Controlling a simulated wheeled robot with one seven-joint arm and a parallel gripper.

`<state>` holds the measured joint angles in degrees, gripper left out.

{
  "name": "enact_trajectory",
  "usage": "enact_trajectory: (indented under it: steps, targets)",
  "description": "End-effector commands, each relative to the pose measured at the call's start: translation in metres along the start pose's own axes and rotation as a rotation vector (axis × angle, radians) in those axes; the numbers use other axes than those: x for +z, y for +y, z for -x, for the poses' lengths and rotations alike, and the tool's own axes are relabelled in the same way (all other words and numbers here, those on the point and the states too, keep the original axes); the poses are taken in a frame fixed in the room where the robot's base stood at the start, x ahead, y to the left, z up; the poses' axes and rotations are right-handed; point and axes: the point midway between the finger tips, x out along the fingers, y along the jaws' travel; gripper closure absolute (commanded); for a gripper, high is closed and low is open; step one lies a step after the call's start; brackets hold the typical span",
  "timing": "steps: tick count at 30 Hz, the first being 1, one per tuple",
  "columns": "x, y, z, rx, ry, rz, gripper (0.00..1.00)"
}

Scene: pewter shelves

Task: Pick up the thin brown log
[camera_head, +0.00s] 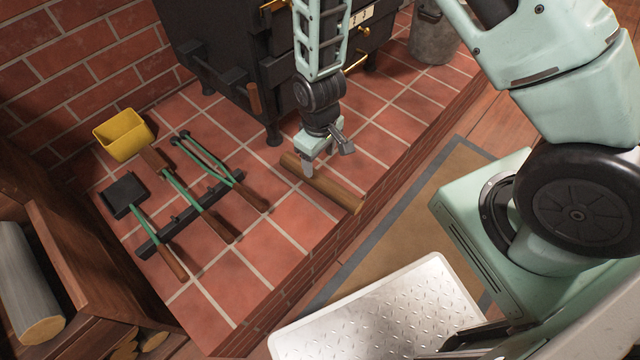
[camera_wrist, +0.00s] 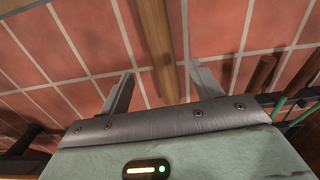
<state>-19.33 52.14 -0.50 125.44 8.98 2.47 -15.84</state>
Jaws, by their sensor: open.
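The thin brown log (camera_head: 334,188) lies on the red tiled hearth near its front edge, in front of the black stove. In the wrist view the log (camera_wrist: 156,45) runs down from the top edge, and its near end lies between the two fingers. My gripper (camera_head: 310,165) is above the log's far-left part in the head view. In the wrist view my gripper (camera_wrist: 160,85) is open, one finger on each side of the log, with gaps on both sides. I cannot tell the exact height of the fingertips above the tiles.
Fireplace tools on a dark rack (camera_head: 190,215) lie left of the log, with a yellow container (camera_head: 124,136) behind them. The black stove (camera_head: 235,70) stands close behind my gripper. A metal bucket (camera_head: 434,38) is at the back right. A wooden log holder (camera_head: 85,270) is at the left.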

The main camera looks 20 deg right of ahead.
Motion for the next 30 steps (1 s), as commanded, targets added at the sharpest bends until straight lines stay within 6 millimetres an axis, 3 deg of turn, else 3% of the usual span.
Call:
enact_trajectory:
  steps: [3,14,21,30]
  targets:
    - [0.000,0.000,-0.024,0.000,-0.001,0.000,0.36]
    - [0.001,0.000,-0.048,0.000,0.000,0.000,0.36]
    - [0.003,-0.001,-0.084,0.000,-0.001,0.000,0.36]
    - [0.003,-0.001,-0.089,0.000,0.000,0.000,0.36]
